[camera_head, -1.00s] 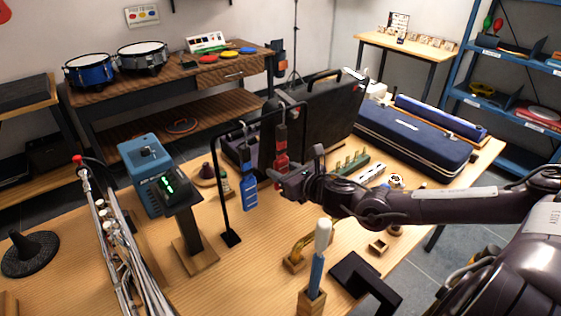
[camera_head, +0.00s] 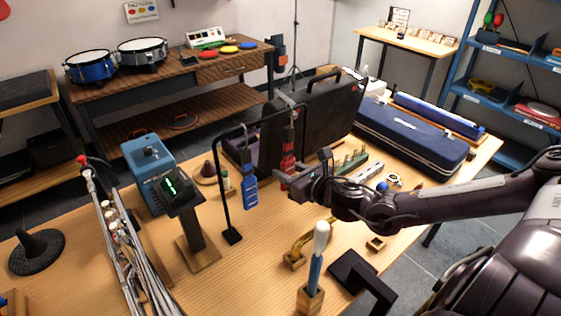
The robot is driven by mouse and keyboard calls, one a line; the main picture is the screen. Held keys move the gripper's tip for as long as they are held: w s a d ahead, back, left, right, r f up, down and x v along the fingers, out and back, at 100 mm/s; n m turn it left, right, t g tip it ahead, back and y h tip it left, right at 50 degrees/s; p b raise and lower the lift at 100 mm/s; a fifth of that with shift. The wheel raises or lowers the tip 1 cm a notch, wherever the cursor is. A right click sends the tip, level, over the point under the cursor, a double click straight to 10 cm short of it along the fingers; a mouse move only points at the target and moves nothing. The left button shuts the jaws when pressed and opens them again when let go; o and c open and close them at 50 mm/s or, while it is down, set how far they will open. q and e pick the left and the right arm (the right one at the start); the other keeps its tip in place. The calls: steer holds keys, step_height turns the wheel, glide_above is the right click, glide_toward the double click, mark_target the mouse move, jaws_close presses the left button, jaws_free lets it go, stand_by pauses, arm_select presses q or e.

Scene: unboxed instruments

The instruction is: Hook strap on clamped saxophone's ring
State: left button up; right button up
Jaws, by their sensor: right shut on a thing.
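A red strap (camera_head: 288,158) and a blue strap (camera_head: 250,190) hang side by side from a black rack (camera_head: 223,190) in the middle of the table. My right gripper (camera_head: 289,183) reaches in from the right and is shut on the lower part of the red strap; its fingers partly hide the strap's end. A long silvery instrument with rods and pale round parts (camera_head: 125,250), seemingly the saxophone, slants across the left front of the table, with a red knob at its top. I cannot make out its ring. My left gripper is not in view.
A blue box (camera_head: 148,165) and a stand with a green display (camera_head: 185,205) stand between instrument and rack. An open black case (camera_head: 320,115) and a long blue case (camera_head: 410,135) are behind.

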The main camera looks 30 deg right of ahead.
steer(key=shift+f+p+v, duration=0.25)
steer(key=shift+p+v, duration=0.35)
steer(key=shift+v, duration=0.45)
steer(key=shift+f+p+v, duration=0.25)
steer(key=shift+p+v, duration=0.35)
steer(key=shift+v, duration=0.5)
steer(key=shift+s, duration=0.1)
